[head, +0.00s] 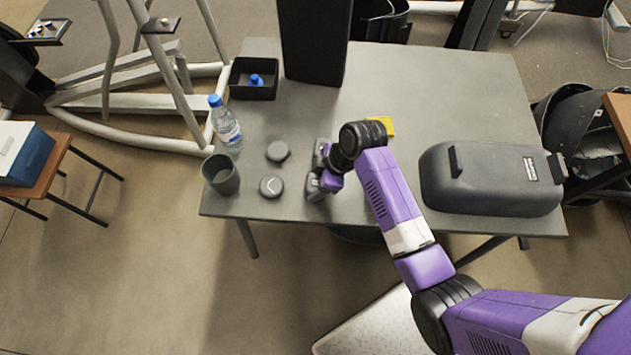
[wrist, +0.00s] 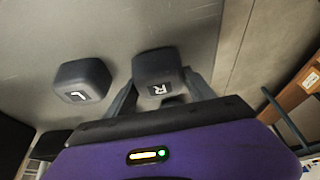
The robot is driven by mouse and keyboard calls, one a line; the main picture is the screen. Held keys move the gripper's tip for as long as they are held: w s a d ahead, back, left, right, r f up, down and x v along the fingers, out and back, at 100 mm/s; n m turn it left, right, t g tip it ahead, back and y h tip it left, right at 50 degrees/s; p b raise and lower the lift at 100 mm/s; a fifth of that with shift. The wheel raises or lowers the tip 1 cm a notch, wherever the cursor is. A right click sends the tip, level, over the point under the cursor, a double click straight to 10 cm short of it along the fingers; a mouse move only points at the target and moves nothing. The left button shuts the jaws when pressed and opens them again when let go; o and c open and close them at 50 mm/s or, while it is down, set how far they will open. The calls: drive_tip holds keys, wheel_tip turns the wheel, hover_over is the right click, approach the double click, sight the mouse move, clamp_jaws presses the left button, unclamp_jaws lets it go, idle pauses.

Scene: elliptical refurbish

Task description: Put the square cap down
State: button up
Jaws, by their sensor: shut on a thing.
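A dark grey square cap marked R (wrist: 154,64) sits between the two fingers of my gripper (wrist: 160,88) in the wrist view. The gripper is shut on it. In the head view my gripper (head: 315,183) is low over the left part of the grey table (head: 450,95), near its front edge. The held cap is partly covered by the gripper there. A second dark square cap, marked L (wrist: 82,82), lies on the table to the left in the wrist view, apart from the fingers. Whether the held cap touches the table I cannot tell.
A black bin (head: 254,90), a tall black box (head: 313,40), a yellow item (head: 384,124) and a large grey cover (head: 490,180) are also on the table.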

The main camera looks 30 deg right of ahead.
drive_tip(key=shift+f, duration=0.25)
drive_tip(key=shift+f, duration=0.15)
drive_tip(key=o, duration=1.3)
